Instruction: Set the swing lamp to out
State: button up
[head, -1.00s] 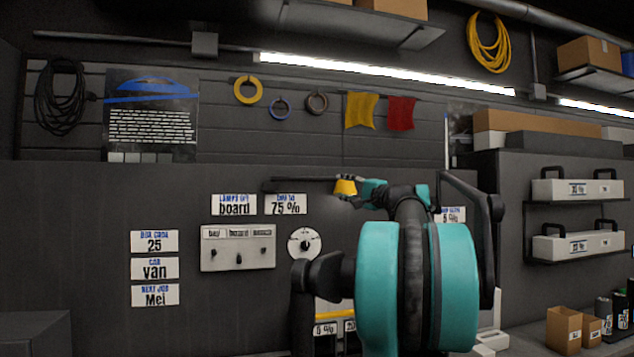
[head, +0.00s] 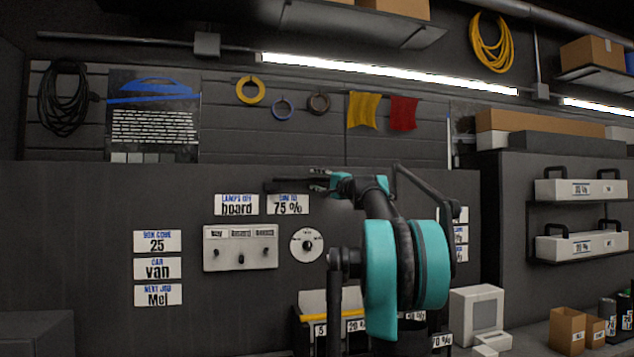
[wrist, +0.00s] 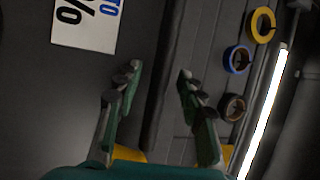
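I cannot surely pick out the swing lamp. A thin dark bar (head: 282,187) in the head view, just above the "75 %" card, may be part of it; no lamp head shows clearly. My gripper (head: 314,180) is at the bar's right end in the head view, pointing left; I cannot tell whether they touch. In the wrist view my gripper (wrist: 160,70) is open, with two separate green-grey fingers and nothing seen held between them. The dark wall and its edge lie beyond the fingers.
Below are a white switch panel (head: 240,247) with three small levers and a round white dial (head: 307,245). Cards hang around them, including "board" (head: 237,205) and "75 %" (head: 288,205). Tape rolls (head: 250,90) hang above. A white box (head: 477,308) stands right of my arm.

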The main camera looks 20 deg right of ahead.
jog(key=shift+c, duration=0.2)
grip_shut()
jog(key=shift+s, duration=0.1)
